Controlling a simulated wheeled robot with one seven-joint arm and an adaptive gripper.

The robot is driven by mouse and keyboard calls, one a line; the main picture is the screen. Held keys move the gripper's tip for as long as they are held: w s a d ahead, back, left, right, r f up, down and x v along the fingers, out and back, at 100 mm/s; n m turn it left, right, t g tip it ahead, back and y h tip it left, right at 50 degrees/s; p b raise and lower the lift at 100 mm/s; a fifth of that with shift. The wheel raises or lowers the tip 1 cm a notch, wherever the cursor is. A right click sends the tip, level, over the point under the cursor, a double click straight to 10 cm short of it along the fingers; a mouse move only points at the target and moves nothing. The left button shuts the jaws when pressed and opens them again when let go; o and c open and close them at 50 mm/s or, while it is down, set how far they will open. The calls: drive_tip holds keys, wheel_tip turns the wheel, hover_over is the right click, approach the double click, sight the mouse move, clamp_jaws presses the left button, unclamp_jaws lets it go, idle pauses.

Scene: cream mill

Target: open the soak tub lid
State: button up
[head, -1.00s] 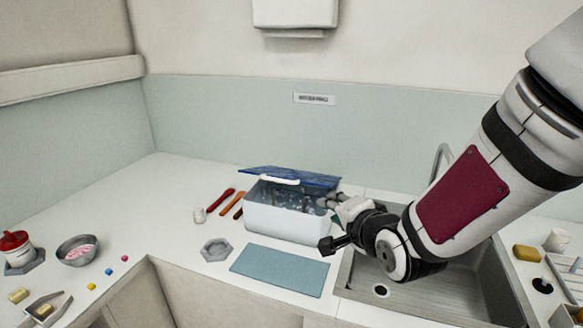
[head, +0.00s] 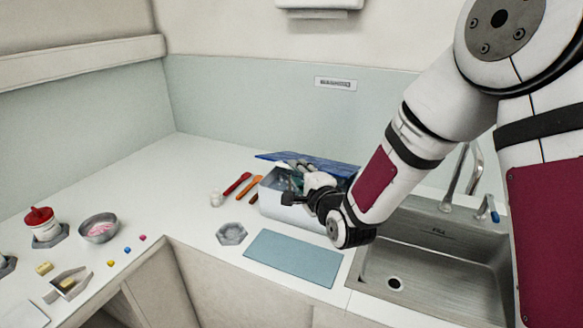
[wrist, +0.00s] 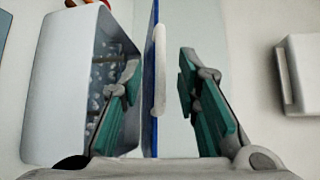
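The soak tub (head: 285,209) is a white box on the counter, partly hidden by my arm. Its blue lid (head: 273,156) stands raised and tilted at the back, and the tub's mouth is uncovered. In the wrist view the tub (wrist: 50,90) lies at left with bubbly contents. The lid (wrist: 154,20) shows edge-on in the middle, with its white handle (wrist: 160,65) on the right face. My gripper (wrist: 160,66) is open, its green-padded fingers apart on either side of the lid, with visible gaps. In the head view my gripper (head: 298,164) is over the tub.
A sink (head: 440,260) with a tap (head: 462,185) is at right. A blue mat (head: 293,258) and grey hexagonal dish (head: 231,233) lie in front. Red and orange tools (head: 238,184) and a small white cup (head: 217,199) are left of the tub. A bowl (head: 99,229) is farther left.

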drive_tip(key=shift+x, duration=2.4)
clamp_jaws()
